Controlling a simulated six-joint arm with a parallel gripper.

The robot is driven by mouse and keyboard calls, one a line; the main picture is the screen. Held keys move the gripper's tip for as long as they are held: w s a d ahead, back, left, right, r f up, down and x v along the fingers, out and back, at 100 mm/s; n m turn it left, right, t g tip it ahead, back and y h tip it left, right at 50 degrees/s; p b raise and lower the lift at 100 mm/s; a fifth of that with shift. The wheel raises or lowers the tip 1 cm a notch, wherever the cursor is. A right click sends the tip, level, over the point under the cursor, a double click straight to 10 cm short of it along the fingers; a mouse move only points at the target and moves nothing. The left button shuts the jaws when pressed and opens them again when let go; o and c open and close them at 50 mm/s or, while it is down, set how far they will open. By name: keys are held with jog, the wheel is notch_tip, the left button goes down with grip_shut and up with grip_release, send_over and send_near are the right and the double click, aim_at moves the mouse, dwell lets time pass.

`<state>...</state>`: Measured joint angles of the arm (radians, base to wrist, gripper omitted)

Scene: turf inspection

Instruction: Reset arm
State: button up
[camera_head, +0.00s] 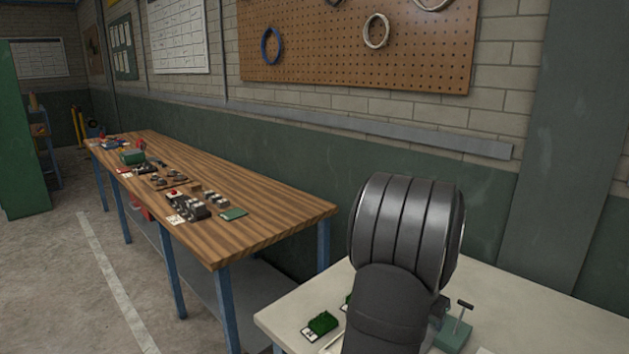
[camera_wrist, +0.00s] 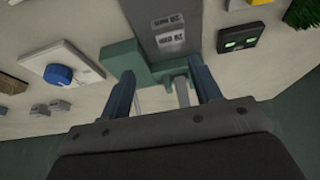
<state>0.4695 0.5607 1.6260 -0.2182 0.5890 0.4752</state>
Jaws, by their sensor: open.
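My gripper (camera_wrist: 164,84) shows in the wrist view with its two blue-grey fingers apart. A green fixture (camera_wrist: 124,60) and a pale grey peg or handle lie beyond and between the fingers; I cannot tell whether they touch. In the head view my dark arm covers much of the pale table (camera_head: 530,310) and hides the gripper. A turf sample (camera_head: 322,322) lies on the table left of the arm, with another partly hidden. A green fixture with a T-shaped handle (camera_head: 457,331) stands right of the arm. Turf (camera_wrist: 302,13) also shows in the wrist view's top right corner.
In the wrist view, a plate with a blue knob (camera_wrist: 59,74) lies left, and a black box with green lights (camera_wrist: 240,38) lies right. A grey labelled panel (camera_wrist: 170,30) is at top centre. A cluttered wooden workbench (camera_head: 265,215) and pegboard (camera_head: 330,50) stand behind.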

jog(key=s+d+r, duration=0.6)
jog(key=s, duration=0.3)
jog(key=s+d+f, duration=0.1)
jog(key=s+d, duration=0.4)
jog(key=d, duration=0.7)
jog(key=s+d, duration=0.5)
jog(key=d, duration=0.7)
jog(key=w+f, duration=0.4)
jog(key=w, duration=0.2)
jog(key=shift+w+a, duration=0.2)
jog(key=shift+a, duration=0.1)
jog(key=shift+f, duration=0.1)
